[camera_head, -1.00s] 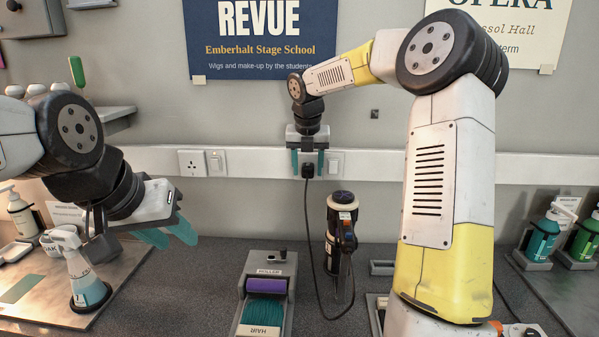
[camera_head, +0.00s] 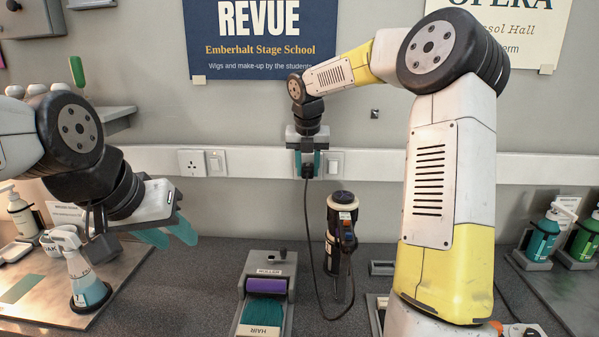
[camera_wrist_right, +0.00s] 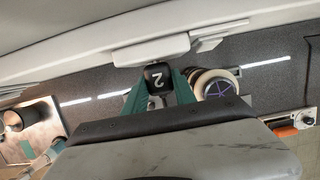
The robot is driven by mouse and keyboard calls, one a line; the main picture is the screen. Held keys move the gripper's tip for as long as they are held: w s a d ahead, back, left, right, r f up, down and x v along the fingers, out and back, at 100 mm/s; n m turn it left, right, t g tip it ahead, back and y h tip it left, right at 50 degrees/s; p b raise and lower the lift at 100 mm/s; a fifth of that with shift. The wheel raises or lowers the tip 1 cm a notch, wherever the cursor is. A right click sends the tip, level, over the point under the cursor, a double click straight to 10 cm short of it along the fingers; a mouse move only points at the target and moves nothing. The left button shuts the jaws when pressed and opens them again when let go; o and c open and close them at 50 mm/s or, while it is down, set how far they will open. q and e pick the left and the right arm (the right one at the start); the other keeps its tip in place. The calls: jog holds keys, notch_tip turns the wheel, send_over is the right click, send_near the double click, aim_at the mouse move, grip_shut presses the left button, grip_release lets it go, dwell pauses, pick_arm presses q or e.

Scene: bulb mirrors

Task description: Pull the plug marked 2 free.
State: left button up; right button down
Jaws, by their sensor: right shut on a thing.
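The black plug (camera_head: 308,171), marked 2 on its face (camera_wrist_right: 157,76), is at a socket plate on the wall rail. Its cord hangs down to the bench. My right gripper (camera_head: 308,164) is shut on the plug, with a teal finger on each side of it in the right wrist view. The plug still appears to be against the socket plate; its pins are hidden. My left gripper (camera_head: 178,240) is open and empty over the left side of the bench, far from the plug.
A black and cream device (camera_head: 342,230) stands below the socket, beside the cord. A grey holder with a purple roller (camera_head: 266,285) is in front. Another socket (camera_head: 191,162) is to the left on the rail. A spray bottle (camera_head: 87,280) stands below my left gripper.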

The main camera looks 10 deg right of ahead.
jog(key=c, duration=0.9)
grip_release()
jog(key=s+r+m, duration=0.8)
jog(key=s+r, duration=0.1)
jog(key=s, duration=0.2)
jog(key=shift+s+d+f+m+t+y, duration=0.15)
jog(key=shift+s+f+m+t+y, duration=0.55)
jog(key=shift+s+m, duration=3.25)
jog(key=shift+s+d+f+m+t+y, duration=0.2)
jog(key=shift+s+f+m, duration=1)
jog(key=shift+s+m, duration=2.75)
jog(key=shift+s+d+f+m+t+y, duration=0.1)
jog(key=shift+s+f+m+t+y, duration=0.65)
jog(key=shift+s+m, duration=3.2)
